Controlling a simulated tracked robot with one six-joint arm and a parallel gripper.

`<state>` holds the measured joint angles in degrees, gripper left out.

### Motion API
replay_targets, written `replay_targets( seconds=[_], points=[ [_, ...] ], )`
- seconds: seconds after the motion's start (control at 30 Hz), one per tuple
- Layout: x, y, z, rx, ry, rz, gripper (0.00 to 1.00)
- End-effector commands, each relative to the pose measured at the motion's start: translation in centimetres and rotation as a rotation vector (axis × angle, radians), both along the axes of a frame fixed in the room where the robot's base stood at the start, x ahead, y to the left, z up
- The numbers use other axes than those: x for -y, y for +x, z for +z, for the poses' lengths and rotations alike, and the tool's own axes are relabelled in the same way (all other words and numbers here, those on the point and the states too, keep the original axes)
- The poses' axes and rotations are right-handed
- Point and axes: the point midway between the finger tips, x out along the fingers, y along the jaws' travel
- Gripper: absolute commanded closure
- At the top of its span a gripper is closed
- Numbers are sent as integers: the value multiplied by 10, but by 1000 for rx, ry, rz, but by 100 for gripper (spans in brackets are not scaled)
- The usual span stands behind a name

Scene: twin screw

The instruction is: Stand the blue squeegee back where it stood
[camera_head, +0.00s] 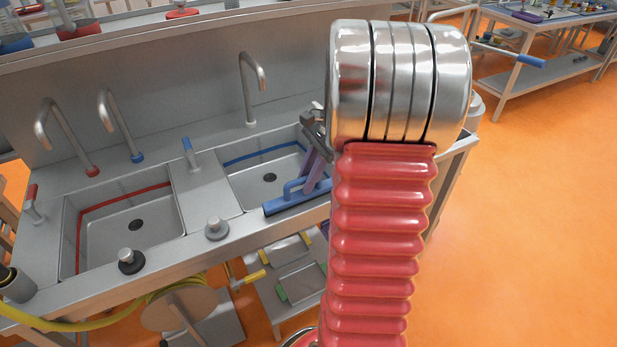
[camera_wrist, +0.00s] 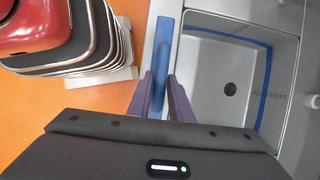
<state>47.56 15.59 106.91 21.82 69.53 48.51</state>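The blue squeegee (camera_head: 298,196) has a long flat bar with a looped handle on top. In the head view its bar is at the front rim of the right sink. I cannot tell whether it rests there or is just above. My gripper (camera_head: 315,174) reaches down over it with purple fingers, partly hidden by my arm. In the wrist view the squeegee (camera_wrist: 164,50) runs lengthwise, and its handle fills the gap between the fingers of my gripper (camera_wrist: 160,88). The fingers look closed against both sides of the handle.
The right sink (camera_head: 262,178) has a blue-lined edge and a tap behind. The left sink (camera_head: 120,230) is red-lined. Metal plugs stand on the front rim, a black-based one (camera_head: 130,262) and a grey one (camera_head: 216,230). A lower shelf holds trays. Orange floor is open at right.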

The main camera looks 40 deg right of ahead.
Motion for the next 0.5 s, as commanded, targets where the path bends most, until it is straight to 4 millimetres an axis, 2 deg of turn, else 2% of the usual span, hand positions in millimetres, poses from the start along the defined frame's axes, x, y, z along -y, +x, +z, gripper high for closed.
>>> replay_targets(
  seconds=[0.17, 0.5],
  points=[
    [0, 0, 0, 0, 0, 0, 68],
    [0, 0, 3, 1, -1, 0, 68]
  ],
)
